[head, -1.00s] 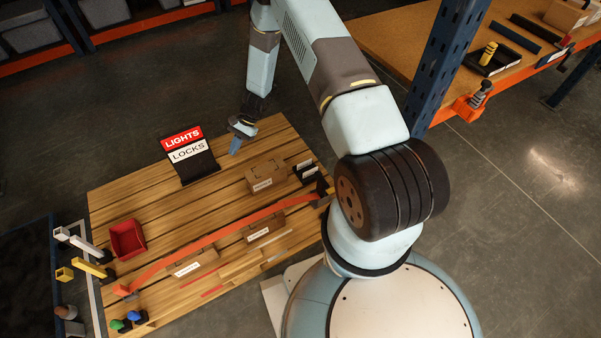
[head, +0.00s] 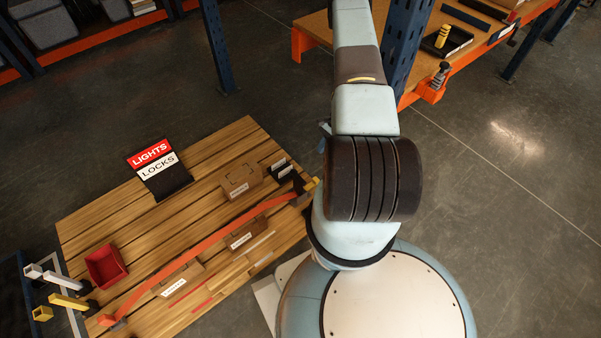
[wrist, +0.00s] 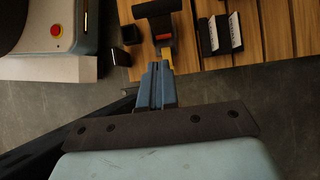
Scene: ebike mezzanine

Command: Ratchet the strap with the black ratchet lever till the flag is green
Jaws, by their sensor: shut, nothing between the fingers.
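The orange strap (head: 205,240) runs across the cartons on the pallet to a dark ratchet (head: 299,187) at the pallet's right corner. In the wrist view the dark ratchet (wrist: 157,8) is at the top, with an orange part and a yellow piece (wrist: 167,57) at its near end. My gripper (wrist: 156,68) is shut and empty, its blue fingertips just below and left of the yellow piece in the picture. I cannot tell whether they touch it. In the head view my arm hides most of the gripper. I cannot make out the lever separately or a green flag.
The wooden pallet (head: 215,165) carries cartons (head: 240,180), a red bin (head: 106,266) and a LIGHTS/LOCKS board (head: 160,170). Black labelled blocks (wrist: 221,35) stand right of the ratchet. A blue rack post (head: 405,45) rises near my arm. Grey floor is clear at right.

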